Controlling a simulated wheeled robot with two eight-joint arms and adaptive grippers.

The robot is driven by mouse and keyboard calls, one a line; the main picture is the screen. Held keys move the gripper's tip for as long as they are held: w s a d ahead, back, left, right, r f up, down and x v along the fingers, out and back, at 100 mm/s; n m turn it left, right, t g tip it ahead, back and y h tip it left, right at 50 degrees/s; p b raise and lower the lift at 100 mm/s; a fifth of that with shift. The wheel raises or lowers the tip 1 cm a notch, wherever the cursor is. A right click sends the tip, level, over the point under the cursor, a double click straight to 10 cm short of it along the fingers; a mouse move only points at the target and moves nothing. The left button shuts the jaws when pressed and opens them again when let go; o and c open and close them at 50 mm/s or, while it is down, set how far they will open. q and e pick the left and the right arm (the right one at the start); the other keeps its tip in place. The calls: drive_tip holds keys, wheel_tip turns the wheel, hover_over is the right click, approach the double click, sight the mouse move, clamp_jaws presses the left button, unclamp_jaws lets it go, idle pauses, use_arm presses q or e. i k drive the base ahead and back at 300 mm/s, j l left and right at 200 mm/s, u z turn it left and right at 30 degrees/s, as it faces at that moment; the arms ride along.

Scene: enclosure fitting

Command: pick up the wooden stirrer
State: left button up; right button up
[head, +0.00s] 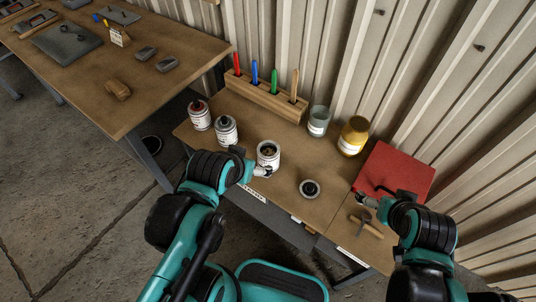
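A wooden stick, which looks like the stirrer (294,83), stands upright at the right end of a wooden rack (262,99) at the back of the near table. Red, blue and green sticks stand in the same rack. My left gripper (265,171) is low at the front side of an open white can (268,149), well in front of the rack. Whether it touches the can is unclear. My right gripper (362,199) is near the front edge of a red panel (398,170), far from the stirrer. Both grippers are too small to read their fingers.
Two labelled cans (200,117) stand at the left of the table (245,119). A glass jar (319,121) and a yellow jar (353,137) stand right of the rack. A small dark-topped round container (310,188) and a hammer (365,226) lie nearer. A corrugated wall rises behind.

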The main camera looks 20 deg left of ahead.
sight(296, 75)
drive_tip(key=j+z, duration=0.15)
drive_tip(key=z, duration=0.25)
drive_tip(key=j+z, duration=0.2)
drive_tip(key=z, duration=0.2)
drive_tip(key=j+z, duration=0.25)
drive_tip(key=z, duration=0.15)
drive_tip(key=i, duration=0.05)
